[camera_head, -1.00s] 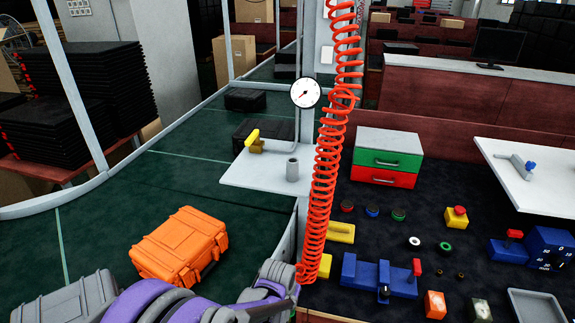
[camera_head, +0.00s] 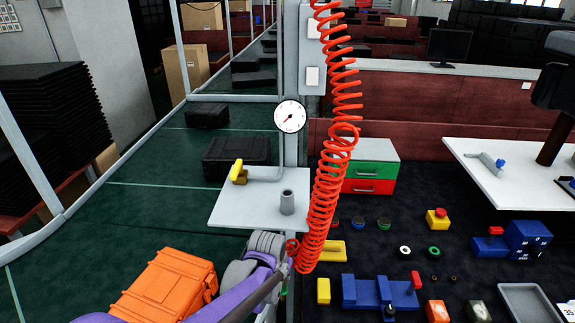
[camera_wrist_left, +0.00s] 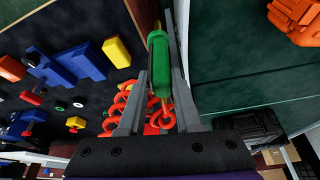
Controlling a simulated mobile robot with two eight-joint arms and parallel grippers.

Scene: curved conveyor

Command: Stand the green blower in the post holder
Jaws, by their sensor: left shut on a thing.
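The green blower (camera_wrist_left: 158,62) lies between the fingers of my left gripper (camera_wrist_left: 160,85) in the left wrist view, with a brass-coloured stem along it. The gripper is shut on it. In the head view, my left gripper (camera_head: 287,268) is just below and in front of the white shelf, close to the bottom of the red coiled hose (camera_head: 322,205). Only a sliver of the blower shows there. The post holder (camera_head: 287,203), a short grey upright cylinder, stands on the white shelf (camera_head: 240,213), above the gripper in the picture. Its top is clear. My right gripper is not in view.
A pressure gauge (camera_head: 290,116) is on the post behind. An orange case (camera_head: 168,285) lies on the conveyor at left. Blue fixtures (camera_head: 378,292) and buttons crowd the dark bench at right.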

